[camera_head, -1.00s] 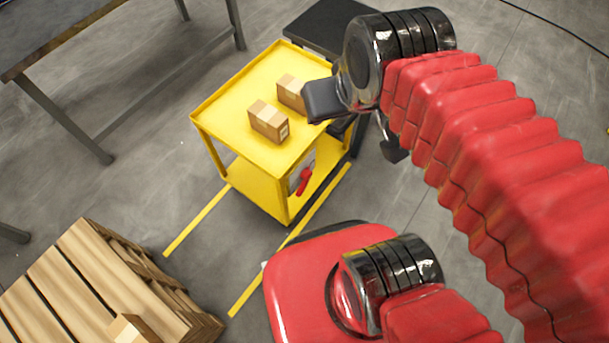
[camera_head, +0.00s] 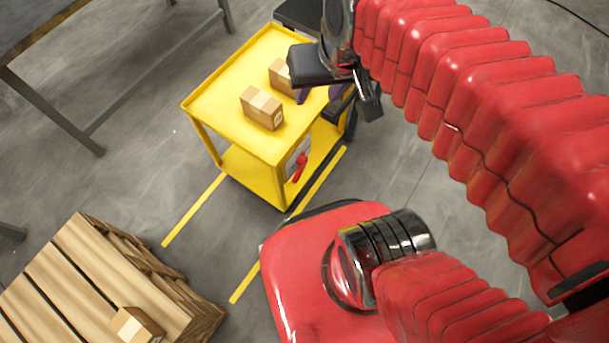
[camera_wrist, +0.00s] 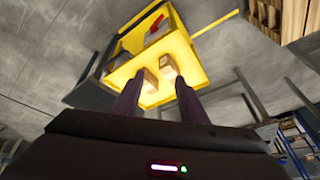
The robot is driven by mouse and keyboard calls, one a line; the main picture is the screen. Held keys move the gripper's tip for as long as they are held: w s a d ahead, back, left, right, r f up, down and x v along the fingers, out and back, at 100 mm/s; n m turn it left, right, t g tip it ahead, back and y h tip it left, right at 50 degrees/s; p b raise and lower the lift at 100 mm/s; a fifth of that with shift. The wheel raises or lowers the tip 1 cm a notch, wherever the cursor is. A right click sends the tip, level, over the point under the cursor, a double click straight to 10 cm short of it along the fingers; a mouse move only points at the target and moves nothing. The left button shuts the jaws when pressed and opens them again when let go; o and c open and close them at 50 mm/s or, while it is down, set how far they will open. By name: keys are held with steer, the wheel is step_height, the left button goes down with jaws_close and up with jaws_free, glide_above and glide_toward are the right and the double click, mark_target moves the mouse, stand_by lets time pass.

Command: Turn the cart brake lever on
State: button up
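The yellow cart (camera_head: 232,88) stands on the floor in the head view, and it also shows upside down in the wrist view (camera_wrist: 195,68). The red brake lever (camera_head: 300,166) is on the cart's near right end, below the top tray, against a pale plate. It appears as a small red shape in the wrist view (camera_wrist: 156,24). My gripper (camera_wrist: 157,77) is open, its two dark fingers apart with nothing between them. In the head view it hangs near the cart's right edge, above and apart from the lever, its fingers partly hidden by my wrist.
Two cardboard boxes (camera_head: 262,108) (camera_head: 282,78) sit on the cart's top tray. A wooden pallet stack (camera_head: 75,275) with a small box stands at lower left, and a metal table (camera_head: 40,30) at upper left. Yellow floor lines (camera_head: 195,208) flank the cart. Floor left of it is clear.

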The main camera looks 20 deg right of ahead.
steer(key=w+d+f+m+g+y, duration=0.1)
steer(key=w+d+f+m+y, duration=0.3)
steer(key=f, duration=0.5)
steer(key=w+d+f+m+g+y, duration=0.1)
steer(key=d+f+m+g+y, duration=0.1)
steer(key=f+m, duration=0.55)
steer(key=w+d+f+m+g+y, duration=0.1)
steer(key=w+d+f+m+y, duration=0.2)
steer(key=f, duration=0.6)
steer(key=m+t+y, duration=0.3)
steer(key=m+t, duration=0.5)
steer(key=m, duration=1)
glide_toward(299, 168)
steer(key=s+d, duration=0.4)
steer(key=s, duration=0.1)
steer(key=shift+a+f+m+t+h, duration=0.3)
steer(key=shift+f+m+t+h, duration=0.15)
steer(key=shift+f, duration=0.35)
steer(key=x, duration=1.4)
steer(key=shift+s, duration=0.15)
steer(key=shift+c, duration=0.6)
